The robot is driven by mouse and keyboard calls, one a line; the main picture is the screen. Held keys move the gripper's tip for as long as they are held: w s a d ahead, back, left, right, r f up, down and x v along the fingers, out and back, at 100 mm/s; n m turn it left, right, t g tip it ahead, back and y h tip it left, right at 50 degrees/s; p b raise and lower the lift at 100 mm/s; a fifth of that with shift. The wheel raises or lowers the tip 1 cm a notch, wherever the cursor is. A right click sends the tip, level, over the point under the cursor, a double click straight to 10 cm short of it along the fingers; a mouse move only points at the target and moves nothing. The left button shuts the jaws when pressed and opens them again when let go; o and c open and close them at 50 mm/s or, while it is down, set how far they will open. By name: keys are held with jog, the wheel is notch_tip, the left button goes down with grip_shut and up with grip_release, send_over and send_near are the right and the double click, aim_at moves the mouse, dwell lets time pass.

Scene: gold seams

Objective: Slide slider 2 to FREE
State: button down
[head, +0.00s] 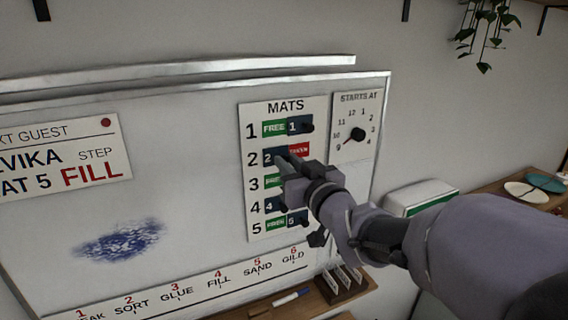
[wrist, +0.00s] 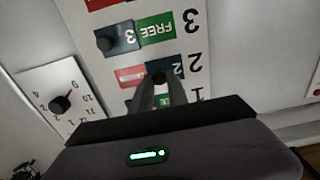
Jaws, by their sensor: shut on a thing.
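The white MATS board (head: 285,108) has several numbered sliders. Slider 2 (head: 270,159) is a dark blue plate at the left of its row, with a red panel (head: 299,150) bare on its right. My gripper (head: 288,163) is shut on the knob of slider 2 and partly hides that row. The wrist view is upside down; there the knob (wrist: 158,77) sits at the fingertips and the red panel (wrist: 130,76) shows to its left. Slider 1 (head: 295,126) is at the right, beside a green FREE panel.
Slider 3 (wrist: 121,40) is at the board's right side, its FREE panel (wrist: 157,30) bare. Slider 4 (head: 270,206) is at the left. Slider 5 (head: 292,220) is at the right. A STARTS AT dial (head: 356,134) hangs right of the board. A marker tray (head: 290,299) is below.

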dwell(0.8)
jog(key=d, duration=0.2)
jog(key=w+d, duration=0.1)
jog(key=d, duration=0.1)
jog(key=w+d, duration=0.1)
jog(key=d, duration=0.1)
jog(key=shift+w, duration=0.25)
jog(key=shift+a, duration=0.25)
jog(key=c, duration=1.3)
grip_release()
jog(key=shift+d, duration=0.15)
jog(key=shift+c, duration=0.2)
jog(key=shift+d, duration=0.15)
jog(key=shift+s+b, duration=0.1)
jog(key=shift+b, duration=0.2)
jog(key=b+v, duration=0.1)
jog(key=v, duration=1.6)
jog(key=shift+s+b, duration=0.1)
jog(key=shift+b, duration=0.2)
